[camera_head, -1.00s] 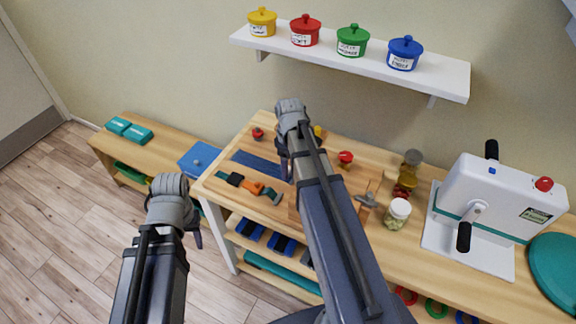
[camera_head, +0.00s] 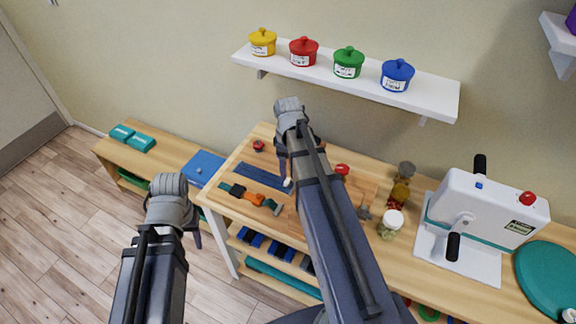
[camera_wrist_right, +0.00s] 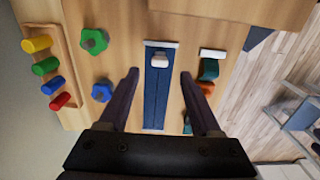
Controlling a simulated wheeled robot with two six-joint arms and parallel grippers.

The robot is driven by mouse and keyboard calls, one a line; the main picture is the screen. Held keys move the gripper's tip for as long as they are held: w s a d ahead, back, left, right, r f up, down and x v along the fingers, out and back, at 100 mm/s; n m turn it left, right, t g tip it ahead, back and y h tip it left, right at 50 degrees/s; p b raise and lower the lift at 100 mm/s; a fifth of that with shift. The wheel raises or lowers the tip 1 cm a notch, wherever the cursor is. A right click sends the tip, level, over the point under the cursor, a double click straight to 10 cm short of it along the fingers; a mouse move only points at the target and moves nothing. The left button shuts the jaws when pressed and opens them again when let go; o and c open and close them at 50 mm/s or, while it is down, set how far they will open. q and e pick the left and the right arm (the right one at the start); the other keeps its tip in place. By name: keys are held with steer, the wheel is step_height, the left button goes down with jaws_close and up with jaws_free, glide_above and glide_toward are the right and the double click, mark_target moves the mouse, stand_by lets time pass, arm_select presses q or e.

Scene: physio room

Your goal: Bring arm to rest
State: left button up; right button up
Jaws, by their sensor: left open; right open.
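My right arm reaches up over the wooden table in the head view, with its gripper (camera_head: 286,168) above the tabletop, partly hidden by its own wrist. In the right wrist view its two fingers (camera_wrist_right: 158,98) stand apart with nothing between them. Below and between them a dark blue strip (camera_wrist_right: 156,100) with a white piece on it lies on the table. My left gripper (camera_head: 197,228) is at the lower left of the head view, in front of the low bench and over the floor side. Its fingers are mostly hidden behind its wrist, and no object shows in it.
A white machine (camera_head: 485,215) with black handles stands at the right on the table (camera_head: 365,283). A jar (camera_head: 391,225) stands near the middle. A shelf (camera_head: 340,82) with coloured pots hangs above. A wooden peg board (camera_wrist_right: 62,62) shows in the wrist view. Floor is free at left.

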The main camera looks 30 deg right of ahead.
steer(key=shift+r+p, duration=0.3)
steer(key=shift+r, duration=0.45)
steer(key=s+a+m, duration=0.1)
steer(key=s+a, duration=0.3)
steer(key=a, duration=0.3)
steer(key=s+a+m, duration=0.1)
steer(key=s+a, duration=0.3)
steer(key=a, duration=0.4)
steer(key=s+a+m+h, duration=0.1)
steer(key=s+a, duration=0.3)
steer(key=a, duration=0.3)
steer(key=shift+s+a+m, duration=0.25)
steer(key=shift+a+m, duration=0.1)
steer(key=shift+m, duration=0.05)
